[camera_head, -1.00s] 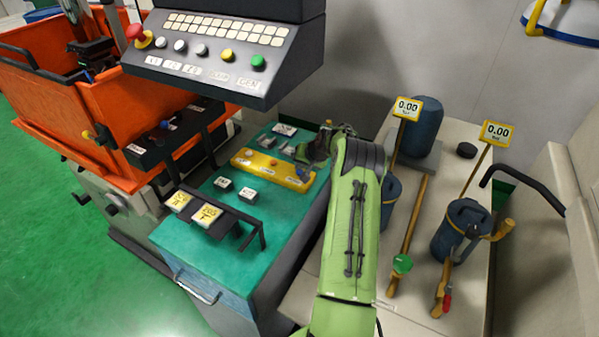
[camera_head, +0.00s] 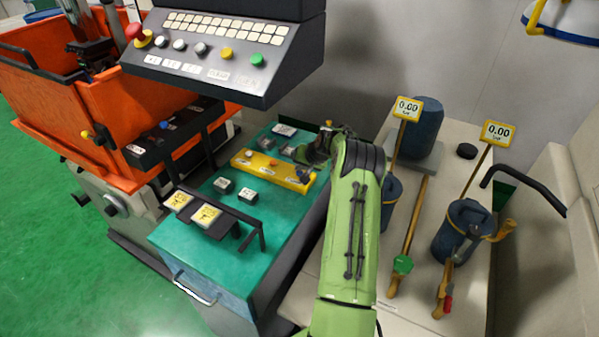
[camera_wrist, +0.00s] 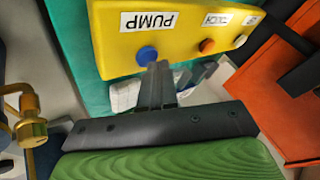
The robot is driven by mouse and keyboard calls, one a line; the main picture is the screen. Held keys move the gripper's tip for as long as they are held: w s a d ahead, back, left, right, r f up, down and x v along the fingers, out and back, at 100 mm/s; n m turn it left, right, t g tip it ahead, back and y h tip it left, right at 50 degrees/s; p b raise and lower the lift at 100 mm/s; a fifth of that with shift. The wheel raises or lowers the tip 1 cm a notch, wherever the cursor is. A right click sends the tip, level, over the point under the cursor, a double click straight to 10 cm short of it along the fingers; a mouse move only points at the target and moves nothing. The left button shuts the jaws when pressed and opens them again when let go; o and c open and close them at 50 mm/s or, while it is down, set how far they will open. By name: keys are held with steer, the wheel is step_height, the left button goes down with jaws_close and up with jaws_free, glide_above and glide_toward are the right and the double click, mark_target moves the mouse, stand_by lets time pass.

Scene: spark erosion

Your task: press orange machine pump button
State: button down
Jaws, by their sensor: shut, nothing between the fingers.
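A yellow panel (camera_head: 262,168) lies on the teal cabinet top. In the wrist view the panel (camera_wrist: 180,28) carries a blue button (camera_wrist: 147,55) beside an upside-down PUMP label (camera_wrist: 149,21). An orange-red button (camera_wrist: 207,46) sits farther along it. My gripper (camera_wrist: 162,68) is shut and empty, its fingertips right by the blue button; I cannot tell whether they touch it. In the head view my gripper (camera_head: 304,174) is over the panel's right end, where the blue button is not clearly visible. The orange machine (camera_head: 90,115) stands at left, with a black control box (camera_head: 178,135) on its front.
Yellow-topped blocks on a black rail (camera_head: 235,216) stand nearer the front. To the right, a pale bench holds blue canisters (camera_head: 461,228), pipes and gauges reading 0.00 (camera_head: 408,108).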

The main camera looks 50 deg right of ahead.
mark_target(301, 173)
steer(key=shift+r, duration=0.7)
steer(key=shift+r+p, duration=1.6)
steer(key=shift+r, duration=0.95)
steer(key=shift+f, duration=0.15)
